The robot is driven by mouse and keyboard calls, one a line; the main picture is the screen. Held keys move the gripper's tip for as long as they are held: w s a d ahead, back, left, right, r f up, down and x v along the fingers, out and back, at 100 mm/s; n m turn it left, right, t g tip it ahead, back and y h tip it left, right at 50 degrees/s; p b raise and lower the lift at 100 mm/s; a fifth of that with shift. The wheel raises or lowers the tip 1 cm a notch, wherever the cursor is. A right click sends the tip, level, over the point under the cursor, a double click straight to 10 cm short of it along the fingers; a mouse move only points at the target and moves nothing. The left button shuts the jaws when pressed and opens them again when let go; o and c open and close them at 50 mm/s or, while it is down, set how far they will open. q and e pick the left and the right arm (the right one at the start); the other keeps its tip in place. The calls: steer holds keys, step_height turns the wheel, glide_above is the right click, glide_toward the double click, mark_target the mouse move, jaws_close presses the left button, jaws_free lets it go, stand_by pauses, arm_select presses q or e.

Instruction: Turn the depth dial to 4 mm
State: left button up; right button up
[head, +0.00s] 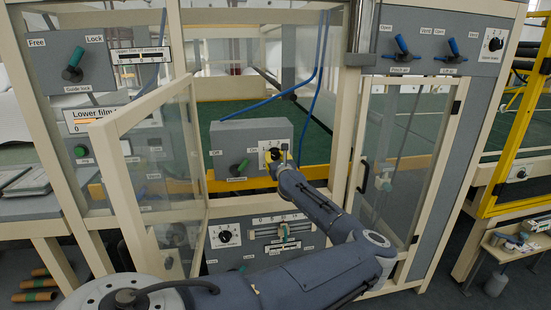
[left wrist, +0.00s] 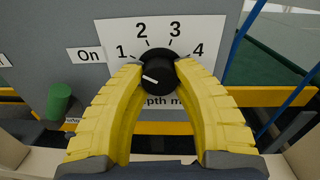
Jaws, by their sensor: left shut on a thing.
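The depth dial is a black round knob (left wrist: 157,72) on a white plate (left wrist: 210,30) marked 1, 2, 3 and 4 in the left wrist view. A white line on the knob points left, near the 1 side and away from the 4. My left gripper (left wrist: 160,75) has its two yellow fingers shut on the knob, one on each side. The fingers cover the lower part of the plate and part of its "depth" label. In the head view my left gripper (head: 274,158) is at the right end of the grey control box (head: 230,135). My right gripper is not in view.
A green knob (head: 240,168) sits left of the dial on the same box, and also shows in the left wrist view (left wrist: 59,98). An open clear door (head: 150,160) stands to the left. Blue hoses (head: 318,70) hang close by on the right.

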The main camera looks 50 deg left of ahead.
arm_select(q)
jaws_close()
steer(key=shift+m, duration=0.4)
steer(key=m, duration=0.4)
steer(key=shift+f, duration=0.1)
steer(key=m, duration=0.3)
steer(key=shift+s+m, duration=0.1)
steer(key=shift+m, duration=0.2)
steer(key=m, duration=0.3)
steer(key=shift+a+m, duration=0.1)
steer(key=shift+m, duration=0.3)
steer(key=m+t, duration=0.1)
steer(key=m, duration=0.5)
steer(key=shift+s+m, duration=0.1)
steer(key=shift+m, duration=0.2)
steer(key=m, duration=0.5)
steer(key=shift+r+m, duration=0.25)
steer(key=shift+m, duration=0.15)
